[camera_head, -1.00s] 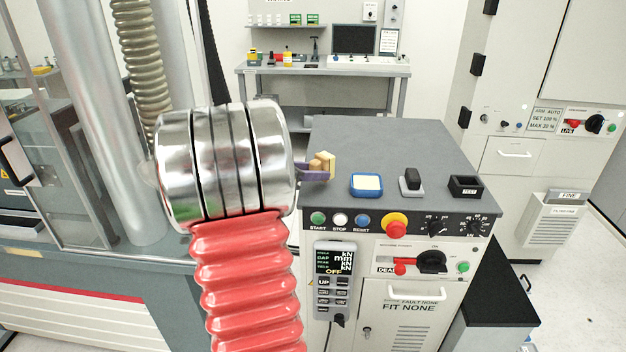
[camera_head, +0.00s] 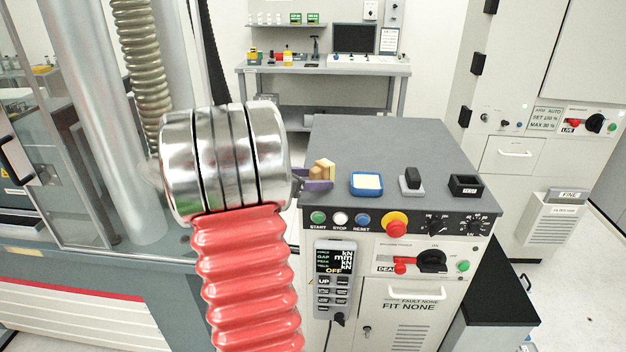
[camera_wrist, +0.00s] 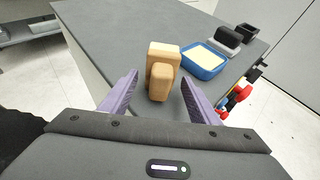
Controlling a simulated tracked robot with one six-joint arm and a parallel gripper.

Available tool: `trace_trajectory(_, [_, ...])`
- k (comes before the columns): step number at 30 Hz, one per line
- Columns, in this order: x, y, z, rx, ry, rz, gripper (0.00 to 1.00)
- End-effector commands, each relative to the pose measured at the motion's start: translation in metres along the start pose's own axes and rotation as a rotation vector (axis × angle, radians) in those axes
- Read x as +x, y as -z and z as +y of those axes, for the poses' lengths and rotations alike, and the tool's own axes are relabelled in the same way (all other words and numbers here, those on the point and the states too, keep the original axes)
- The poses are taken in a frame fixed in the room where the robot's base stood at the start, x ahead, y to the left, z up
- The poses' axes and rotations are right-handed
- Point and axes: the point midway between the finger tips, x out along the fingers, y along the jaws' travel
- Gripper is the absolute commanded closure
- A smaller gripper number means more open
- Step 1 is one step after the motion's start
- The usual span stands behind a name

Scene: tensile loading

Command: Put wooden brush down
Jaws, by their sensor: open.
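The wooden brush (camera_wrist: 160,70), a light tan block with a smaller block on its near side, is upright between my fingers in the wrist view. In the head view it (camera_head: 322,169) shows at the left front of the grey cabinet top (camera_head: 380,140), and its lower part is hidden by a purple finger. My gripper (camera_wrist: 159,80) is open, with one purple finger on each side of the brush and visible gaps to both. It also shows in the head view (camera_head: 318,185), partly hidden behind my arm. The brush appears to stand on the cabinet top; its underside is hidden.
A blue tray with a pale pad (camera_head: 367,184) lies right of the brush. A black-and-grey block (camera_head: 411,182) and a small black open box (camera_head: 465,186) stand farther right. Buttons and knobs (camera_head: 396,224) line the front edge. The cabinet top behind is clear.

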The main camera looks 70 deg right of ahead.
Motion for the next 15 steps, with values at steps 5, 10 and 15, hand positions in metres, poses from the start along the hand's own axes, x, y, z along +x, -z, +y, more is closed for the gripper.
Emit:
trace_trajectory(5, [-0.001,-0.002,0.000,0.001,0.000,0.000,0.44])
trace_trajectory(10, [-0.013,-0.002,0.001,0.000,-0.002,-0.001,0.44])
trace_trajectory(15, [-0.037,-0.002,0.001,0.000,-0.004,-0.001,0.44])
